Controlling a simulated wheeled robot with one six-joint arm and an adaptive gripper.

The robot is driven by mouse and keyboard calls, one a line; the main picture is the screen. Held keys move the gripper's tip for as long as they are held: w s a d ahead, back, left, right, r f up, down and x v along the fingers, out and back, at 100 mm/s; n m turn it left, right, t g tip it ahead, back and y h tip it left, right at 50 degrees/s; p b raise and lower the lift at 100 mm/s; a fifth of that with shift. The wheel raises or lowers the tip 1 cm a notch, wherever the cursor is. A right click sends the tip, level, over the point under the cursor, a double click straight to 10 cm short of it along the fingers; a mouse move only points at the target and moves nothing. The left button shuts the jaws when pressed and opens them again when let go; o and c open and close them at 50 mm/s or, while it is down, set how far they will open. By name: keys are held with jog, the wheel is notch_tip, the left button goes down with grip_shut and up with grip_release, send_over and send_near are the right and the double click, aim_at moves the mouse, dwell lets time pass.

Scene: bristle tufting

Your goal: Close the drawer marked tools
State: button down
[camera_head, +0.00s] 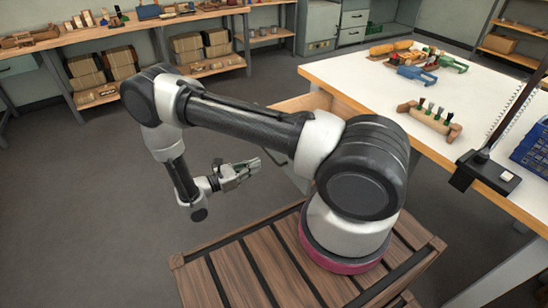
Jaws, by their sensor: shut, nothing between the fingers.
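A pale wooden drawer (300,103) stands pulled out from under the white-topped workbench, toward the left. My arm crosses in front of it and hides much of its body and front. No "tools" marking can be read on it. My gripper (254,164) is shut and empty. In the picture it is to the left of and below the drawer's visible rim, over the grey floor. I cannot tell how far it is from the drawer front, and I see no clear contact.
The white workbench top (350,77) holds a wooden block with several brushes (430,117), blue and green clamps, a black stand and a blue crate (535,148). A shelf bench (130,32) with boxes lines the back wall. Floor to the left (60,200) is clear.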

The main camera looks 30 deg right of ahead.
jog(key=d, duration=1.3)
jog(key=shift+w+d, duration=0.2)
jog(key=shift+d, duration=0.1)
jog(key=shift+d, duration=0.1)
